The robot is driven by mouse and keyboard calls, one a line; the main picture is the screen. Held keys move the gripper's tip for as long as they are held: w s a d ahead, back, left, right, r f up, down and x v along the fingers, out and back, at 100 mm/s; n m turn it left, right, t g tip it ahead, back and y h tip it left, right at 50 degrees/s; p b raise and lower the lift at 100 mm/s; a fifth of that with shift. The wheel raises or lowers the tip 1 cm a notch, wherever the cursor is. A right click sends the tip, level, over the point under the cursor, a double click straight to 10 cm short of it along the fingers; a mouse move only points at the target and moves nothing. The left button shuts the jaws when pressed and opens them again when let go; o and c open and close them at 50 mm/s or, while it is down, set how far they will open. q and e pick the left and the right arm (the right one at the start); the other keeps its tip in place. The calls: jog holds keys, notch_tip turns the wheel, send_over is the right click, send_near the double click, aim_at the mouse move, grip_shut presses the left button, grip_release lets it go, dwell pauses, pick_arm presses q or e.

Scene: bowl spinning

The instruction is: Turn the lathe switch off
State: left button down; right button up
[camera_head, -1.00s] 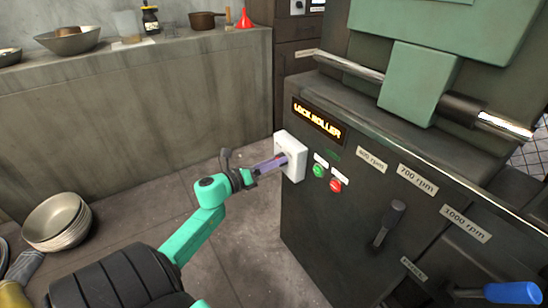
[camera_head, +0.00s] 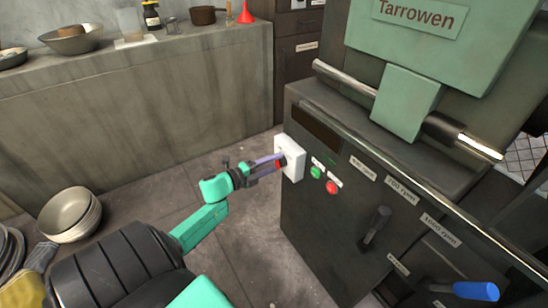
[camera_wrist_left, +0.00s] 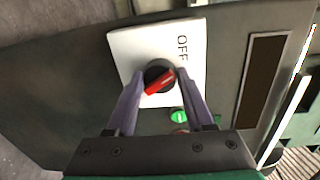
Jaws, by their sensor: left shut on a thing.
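The lathe switch is a white square plate (camera_head: 294,152) on the side of the dark lathe cabinet (camera_head: 330,235). In the left wrist view the plate (camera_wrist_left: 125,45) carries the word OFF. Its round black knob with a red handle (camera_wrist_left: 160,82) sits at the middle, the red handle lying slanted. My left gripper (camera_head: 279,161) reaches the plate from the left, its two purple fingers one on each side of the knob, shut on it. In the head view the fingers partly hide the knob. My right gripper is not in view.
A green button (camera_head: 316,172) and a red button (camera_head: 331,187) sit right of the switch. A dark display (camera_head: 316,128), black lever (camera_head: 375,227) and blue-handled lever (camera_head: 475,291) are on the cabinet. Stacked bowls (camera_head: 70,214) stand on the floor at left.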

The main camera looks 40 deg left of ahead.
pick_arm(q)
jog(key=shift+n+p, duration=0.55)
jog(key=shift+n, duration=0.85)
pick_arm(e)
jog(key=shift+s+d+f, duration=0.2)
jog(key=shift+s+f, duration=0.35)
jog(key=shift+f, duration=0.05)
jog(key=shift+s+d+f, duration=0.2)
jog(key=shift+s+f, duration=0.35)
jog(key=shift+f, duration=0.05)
pick_arm(q)
jog(key=shift+c, duration=1.4)
grip_release()
jog(key=p+v, duration=0.2)
jog(key=v, duration=1.2)
jog(key=shift+s+a, duration=0.2)
jog(key=shift+s, duration=0.05)
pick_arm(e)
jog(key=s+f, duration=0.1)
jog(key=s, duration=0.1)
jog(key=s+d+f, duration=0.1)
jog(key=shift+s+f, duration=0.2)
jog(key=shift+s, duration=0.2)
